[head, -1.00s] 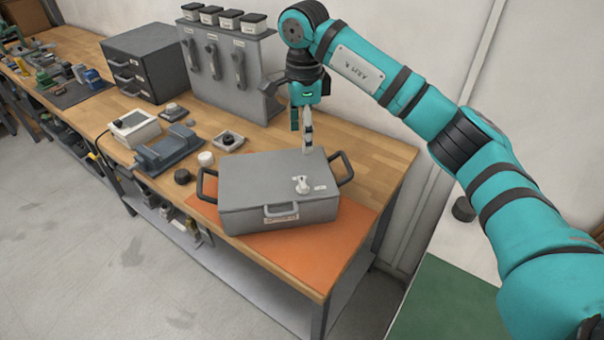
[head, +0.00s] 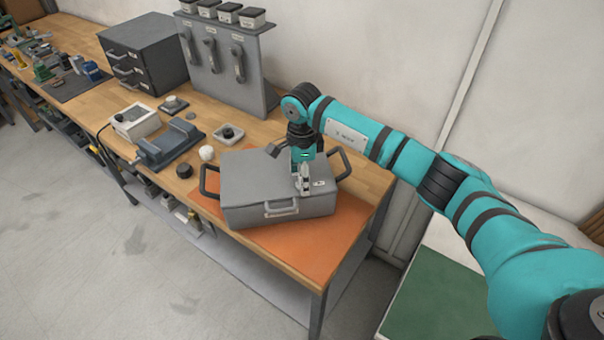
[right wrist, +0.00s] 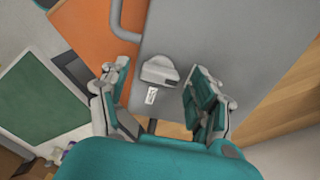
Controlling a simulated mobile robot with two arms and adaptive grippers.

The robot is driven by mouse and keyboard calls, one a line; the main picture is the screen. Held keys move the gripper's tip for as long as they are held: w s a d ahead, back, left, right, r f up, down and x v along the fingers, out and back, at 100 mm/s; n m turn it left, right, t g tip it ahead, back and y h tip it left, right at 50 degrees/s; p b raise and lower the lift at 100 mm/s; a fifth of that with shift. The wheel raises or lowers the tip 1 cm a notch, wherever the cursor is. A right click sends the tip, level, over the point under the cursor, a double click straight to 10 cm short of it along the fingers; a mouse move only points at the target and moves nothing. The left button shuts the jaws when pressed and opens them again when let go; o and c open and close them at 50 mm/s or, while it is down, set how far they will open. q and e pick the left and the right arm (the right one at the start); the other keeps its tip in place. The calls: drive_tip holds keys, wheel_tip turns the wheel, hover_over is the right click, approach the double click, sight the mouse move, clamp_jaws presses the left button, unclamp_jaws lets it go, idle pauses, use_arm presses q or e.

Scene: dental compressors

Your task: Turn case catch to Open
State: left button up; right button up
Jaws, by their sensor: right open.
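The grey case (head: 250,180) sits shut on the orange mat on the workbench, with dark side handles and a grey front handle (head: 281,209). The pale case catch (right wrist: 160,71) is on its lid, with a small white label (right wrist: 151,95) beside it; the label's writing is too small to read. My right gripper (head: 303,182) is above the lid at the catch and hides much of it in the head view. In the right wrist view the open fingers of my right gripper (right wrist: 157,75) stand on either side of the catch, apart from it. My left gripper is not in view.
The orange mat (head: 310,248) reaches the bench's front edge. Left of the case are a round black knob (head: 184,170), a white knob (head: 206,153) and a blue-grey fixture (head: 168,147). A grey panel with handles (head: 222,60) stands behind. A green-topped surface (head: 440,300) is at right.

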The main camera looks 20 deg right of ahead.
drive_tip(key=c, duration=0.9)
drive_tip(key=shift+c, duration=1.3)
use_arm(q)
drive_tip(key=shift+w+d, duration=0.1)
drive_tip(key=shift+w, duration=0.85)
